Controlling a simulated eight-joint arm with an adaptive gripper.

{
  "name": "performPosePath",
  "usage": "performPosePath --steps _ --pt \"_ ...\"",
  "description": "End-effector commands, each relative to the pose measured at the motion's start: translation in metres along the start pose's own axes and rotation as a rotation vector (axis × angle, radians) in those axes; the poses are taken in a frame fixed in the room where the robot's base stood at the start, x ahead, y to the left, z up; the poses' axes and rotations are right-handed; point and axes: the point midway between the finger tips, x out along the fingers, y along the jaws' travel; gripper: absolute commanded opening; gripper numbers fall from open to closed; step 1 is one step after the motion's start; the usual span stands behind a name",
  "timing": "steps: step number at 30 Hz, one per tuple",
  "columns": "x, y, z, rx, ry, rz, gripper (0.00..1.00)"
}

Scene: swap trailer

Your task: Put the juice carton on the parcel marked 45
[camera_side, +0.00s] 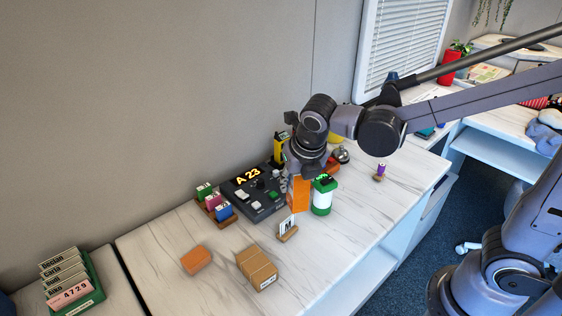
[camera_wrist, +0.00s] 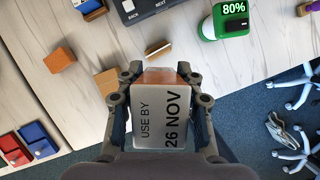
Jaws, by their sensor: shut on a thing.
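My gripper (camera_side: 303,172) points down over the desk, shut on the orange juice carton (camera_side: 299,194). In the wrist view the carton (camera_wrist: 160,115) sits between my fingers and its pale face reads "USE BY 26 NOV". The carton is beside the green-and-white "80%" device in the side view. A brown cardboard parcel (camera_side: 254,264) lies on the desk, lower left of the carton, with a small white label too small to read. It also shows in the wrist view (camera_wrist: 106,80), partly hidden behind my gripper.
An orange block (camera_side: 197,260) lies left of the parcel. A card stand marked "M" (camera_side: 287,229) stands between parcel and carton. The "80%" device (camera_side: 323,196) and a dark "A 23" console (camera_side: 254,190) are close to my gripper. The parcel's top looks clear.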

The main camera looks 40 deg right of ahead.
Motion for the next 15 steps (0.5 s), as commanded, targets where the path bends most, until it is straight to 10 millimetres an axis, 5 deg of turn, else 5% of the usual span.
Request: performPosePath --steps 5,15 --pt "0.000 0.014 -0.012 -0.025 0.000 0.010 0.00" --pt "0.027 0.074 -0.044 -0.027 -0.001 0.010 0.00"
